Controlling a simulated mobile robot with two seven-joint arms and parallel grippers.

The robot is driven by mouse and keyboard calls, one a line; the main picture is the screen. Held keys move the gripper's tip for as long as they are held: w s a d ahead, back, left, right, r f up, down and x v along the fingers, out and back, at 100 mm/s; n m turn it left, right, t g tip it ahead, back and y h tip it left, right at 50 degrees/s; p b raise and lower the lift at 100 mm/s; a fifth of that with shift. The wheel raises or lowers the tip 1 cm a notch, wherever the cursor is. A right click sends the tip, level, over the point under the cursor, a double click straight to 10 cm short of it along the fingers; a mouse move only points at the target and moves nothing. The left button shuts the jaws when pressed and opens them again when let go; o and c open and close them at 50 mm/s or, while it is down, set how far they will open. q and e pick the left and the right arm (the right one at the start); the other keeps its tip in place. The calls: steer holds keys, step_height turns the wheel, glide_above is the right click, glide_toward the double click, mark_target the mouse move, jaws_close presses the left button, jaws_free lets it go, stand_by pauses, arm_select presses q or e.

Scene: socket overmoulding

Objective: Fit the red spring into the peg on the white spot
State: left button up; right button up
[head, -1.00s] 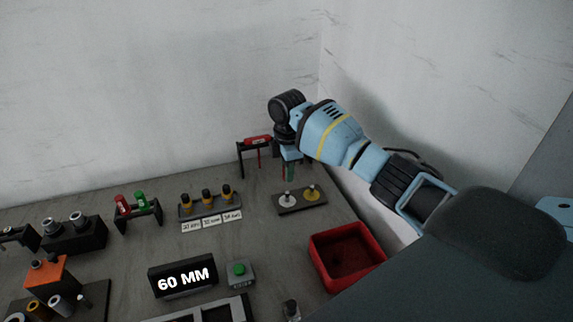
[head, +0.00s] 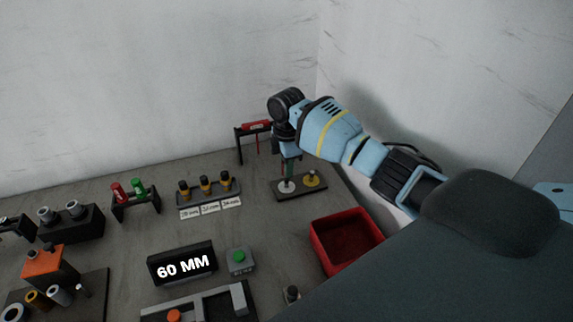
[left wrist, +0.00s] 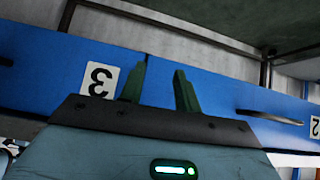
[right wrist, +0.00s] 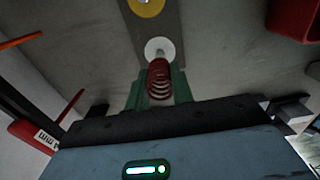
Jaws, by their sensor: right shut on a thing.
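My right gripper (head: 289,172) is low over the white spot (head: 286,187) of a dark base plate (head: 290,196). In the right wrist view its green fingers are shut on the red spring (right wrist: 159,81). The white spot (right wrist: 158,47) shows just beyond the spring's end, with a light peg partly hidden by the spring. I cannot tell whether the spring is around the peg or only in front of it. The yellow spot (head: 311,179) with its own peg is beside it. My left gripper (left wrist: 160,88) shows only in the left wrist view, open and empty, before a blue panel.
A red bin (head: 347,240) stands in front of the plate. A rack of yellow-and-black pieces (head: 208,190), a 60 MM display (head: 182,264) and a green button (head: 239,257) are to the left.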

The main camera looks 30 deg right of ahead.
arm_select(q)
steer(key=shift+a, duration=0.15)
stand_by(0.3)
steer(key=shift+w+r, duration=0.1)
steer(key=shift+r, duration=0.05)
steer(key=shift+w+r, duration=0.15)
stand_by(0.3)
stand_by(0.6)
arm_select(e)
steer(key=shift+f, duration=0.2)
stand_by(0.3)
arm_select(q)
steer(key=shift+s+f, duration=0.35)
steer(key=shift+f, duration=0.05)
arm_select(e)
steer(key=shift+f, duration=0.9)
arm_select(q)
steer(key=shift+s+f, duration=0.25)
arm_select(e)
steer(key=shift+f, duration=0.55)
arm_select(q)
steer(key=shift+s+f+b, duration=0.35)
steer(key=shift+f+b, duration=0.1)
steer(key=shift+f, duration=0.05)
arm_select(e)
steer(key=shift+f, duration=0.95)
